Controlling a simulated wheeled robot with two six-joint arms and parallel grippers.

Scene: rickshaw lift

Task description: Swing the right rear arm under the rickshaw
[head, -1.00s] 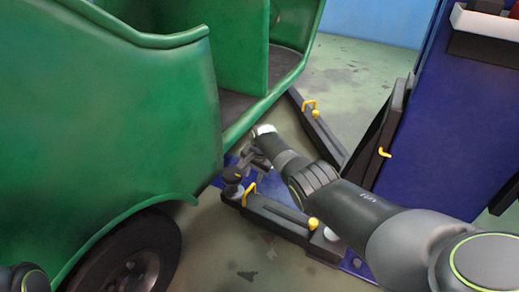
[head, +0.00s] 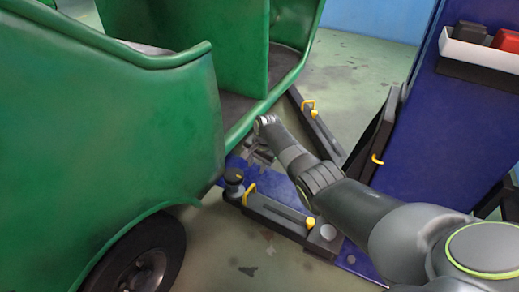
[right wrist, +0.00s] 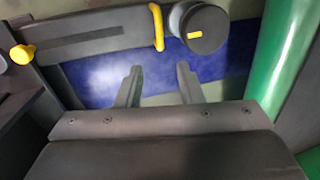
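The near lift arm (head: 275,213) is a dark bar with a round pad (head: 233,178), a yellow hoop handle (head: 249,193) and a yellow knob. Its pad end lies close to the lower edge of the green rickshaw (head: 150,140), by the wheel; whether it is under the body I cannot tell. My right gripper (head: 258,154) is just beyond the pad and handle, partly hidden by its wrist. The right wrist view shows its two fingers (right wrist: 160,70) apart and empty, with the pad (right wrist: 200,28) and handle (right wrist: 157,27) ahead of them, not between them. My left gripper is not in view.
A far lift arm (head: 318,126) with a yellow handle reaches toward the rickshaw. A blue lift column (head: 445,130) with a white tray (head: 480,50) stands at right. The rickshaw's wheel (head: 140,262) is at lower left. Open floor lies at the bottom middle.

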